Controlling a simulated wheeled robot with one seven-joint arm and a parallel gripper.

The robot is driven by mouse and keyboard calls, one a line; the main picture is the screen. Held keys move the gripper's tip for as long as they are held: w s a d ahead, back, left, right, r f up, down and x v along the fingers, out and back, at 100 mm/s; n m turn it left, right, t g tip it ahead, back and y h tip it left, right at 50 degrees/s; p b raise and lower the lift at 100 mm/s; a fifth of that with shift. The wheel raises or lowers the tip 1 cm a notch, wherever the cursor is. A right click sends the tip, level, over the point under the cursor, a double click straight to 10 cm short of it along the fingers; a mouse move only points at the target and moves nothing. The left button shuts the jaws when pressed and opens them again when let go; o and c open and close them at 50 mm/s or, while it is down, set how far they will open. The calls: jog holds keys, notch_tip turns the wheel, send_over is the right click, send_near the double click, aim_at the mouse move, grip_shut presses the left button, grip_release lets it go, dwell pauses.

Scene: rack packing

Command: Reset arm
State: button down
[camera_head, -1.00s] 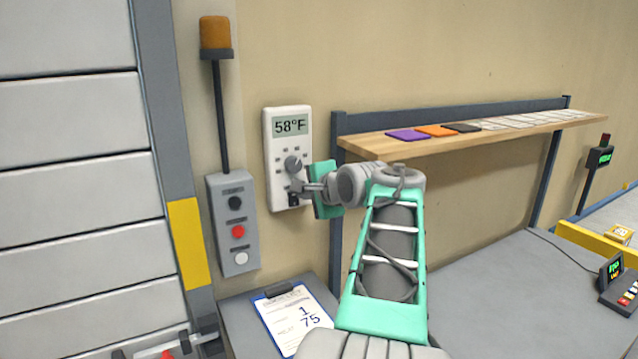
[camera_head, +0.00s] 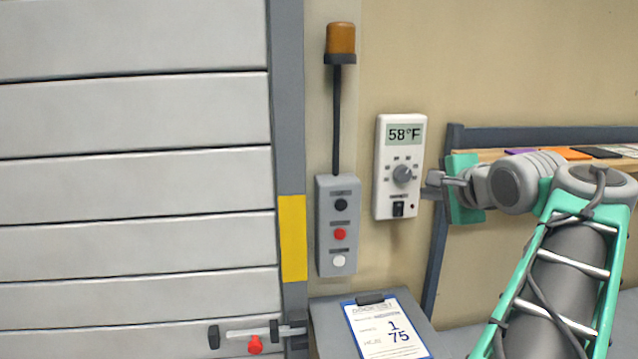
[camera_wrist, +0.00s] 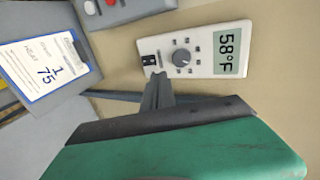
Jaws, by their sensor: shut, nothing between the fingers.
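My gripper (camera_head: 434,184) is shut and empty, just right of the white wall thermostat (camera_head: 388,208) in the head view. The thermostat reads 58°F and has a round grey knob and a black switch near its bottom. In the wrist view my gripper (camera_wrist: 157,84) points at the lower end of the thermostat (camera_wrist: 205,68), near the black switch. I cannot tell whether the fingertips touch it; in the head view a gap shows between them. My arm reaches in from the lower right.
A grey button box (camera_head: 322,226) with an amber lamp (camera_head: 341,38) is left of the thermostat. A clipboard (camera_head: 388,328) lies on the grey table below. A slatted shutter (camera_head: 130,180) fills the left. A wooden shelf (camera_head: 490,154) with coloured cards is behind my arm.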

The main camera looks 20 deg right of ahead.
jog(key=w+a+f+n+g+y, duration=0.2)
jog(key=a+f+n, duration=0.3)
jog(key=a+f, duration=0.4)
jog(key=w+a+f+n+g+y, duration=0.1)
jog(key=w+a+f+n+g, duration=0.1)
jog(key=a+f+n, duration=0.65)
jog(key=s+a+f+n+g, duration=0.4)
jog(key=s+a+f+n, duration=0.3)
jog(key=s+a+f, duration=0.5)
jog(key=shift+a+f+g, duration=0.3)
jog(key=shift+a+f, duration=0.4)
jog(key=shift+a, duration=0.55)
jog(key=c, duration=2.1)
grip_release()
jog(key=shift+n, duration=0.25)
